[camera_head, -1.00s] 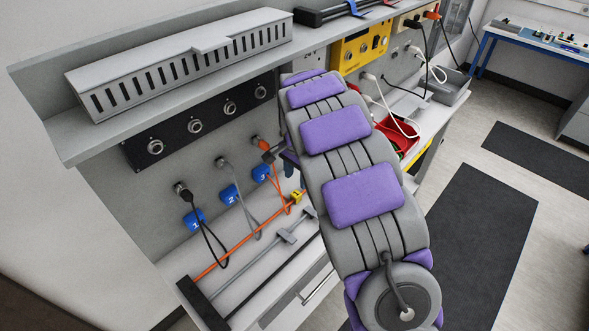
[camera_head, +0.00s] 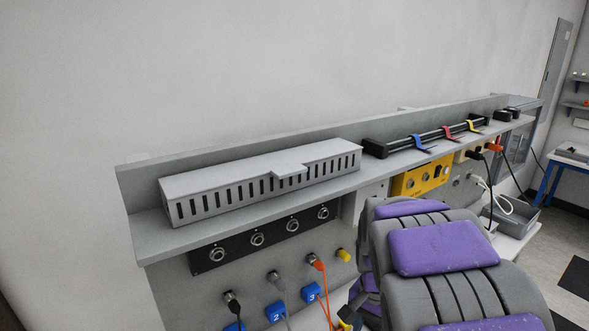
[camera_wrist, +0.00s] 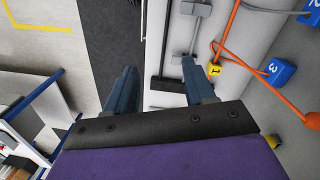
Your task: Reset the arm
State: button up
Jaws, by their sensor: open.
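My arm, grey with purple pads, fills the lower right of the head view. My gripper (camera_wrist: 158,68) shows in the wrist view with its two blue fingers spread apart and nothing between them. It hangs over the bench front, with the bench on the right and the floor on the left. In the head view my arm hides most or all of the gripper.
Orange cable (camera_wrist: 230,30) with yellow tag 1 (camera_wrist: 214,71) lies right of the fingers, near blue tag 3 (camera_wrist: 280,70). A slotted grey box (camera_head: 262,183) sits on the shelf above sockets (camera_head: 257,239). A yellow panel (camera_head: 424,178) stands behind my arm.

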jog(key=s+a+r+n+g, duration=0.1)
jog(key=s+n, duration=0.7)
jog(key=s, duration=1.8)
jog(key=shift+s+a+r, duration=0.2)
jog(key=shift+s+a, duration=0.1)
jog(key=shift+a, duration=0.2)
